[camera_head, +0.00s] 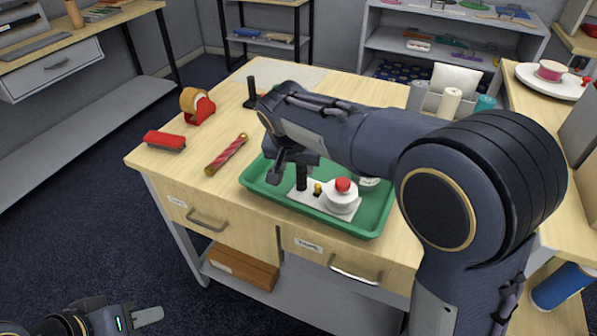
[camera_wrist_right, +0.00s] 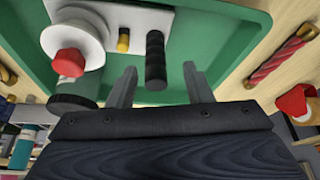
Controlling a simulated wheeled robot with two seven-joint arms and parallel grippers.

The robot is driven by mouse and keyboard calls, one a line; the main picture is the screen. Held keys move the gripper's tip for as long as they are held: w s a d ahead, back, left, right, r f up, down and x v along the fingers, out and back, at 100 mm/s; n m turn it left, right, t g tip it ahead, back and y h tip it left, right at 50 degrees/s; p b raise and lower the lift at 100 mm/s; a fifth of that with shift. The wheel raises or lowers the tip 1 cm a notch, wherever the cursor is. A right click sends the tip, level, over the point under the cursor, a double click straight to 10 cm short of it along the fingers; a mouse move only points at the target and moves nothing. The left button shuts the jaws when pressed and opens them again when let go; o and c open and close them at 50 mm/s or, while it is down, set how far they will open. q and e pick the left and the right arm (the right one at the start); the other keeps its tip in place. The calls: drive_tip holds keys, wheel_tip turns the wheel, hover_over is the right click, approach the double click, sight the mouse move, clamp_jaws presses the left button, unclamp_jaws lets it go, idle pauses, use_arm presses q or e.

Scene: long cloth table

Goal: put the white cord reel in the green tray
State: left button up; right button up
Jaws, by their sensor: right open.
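The white cord reel (camera_head: 340,197) has a red knob on top and sits on a white base plate with a yellow knob and a black upright post (camera_head: 301,178). It lies inside the green tray (camera_head: 262,189), toward the tray's front side. In the right wrist view the reel (camera_wrist_right: 85,32) is at upper left and the black post (camera_wrist_right: 155,62) lies between the fingers' lines. My right gripper (camera_head: 289,167) is open and empty at the post; contact cannot be told. My left gripper (camera_head: 138,318) is low at the bottom left, away from the table, its jaws unclear.
A red-striped rod (camera_head: 227,155), a red brush-like block (camera_head: 165,140) and a tape dispenser (camera_head: 198,106) lie left of the tray. A holder with rolls (camera_head: 450,102) stands behind my right arm. Part of a whitish item (camera_head: 369,183) shows behind the reel.

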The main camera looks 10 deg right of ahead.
drive_tip(key=d+v, duration=0.1)
drive_tip(key=v, duration=0.4)
drive_tip(key=s+d+f+g+y, duration=0.15)
drive_tip(key=s+d+y, duration=0.25)
drive_tip(key=s+d, duration=0.55)
drive_tip(key=s+d+f+n+t, duration=0.1)
drive_tip(key=s+f, duration=0.1)
drive_tip(key=s, duration=0.6)
drive_tip(key=s+f+n+t+y, duration=0.1)
drive_tip(key=s+f+n+t, duration=0.1)
drive_tip(key=s, duration=0.7)
drive_tip(key=shift+d+f+y, duration=0.3)
drive_tip(key=shift+d+f, duration=0.1)
drive_tip(key=shift+f, duration=0.05)
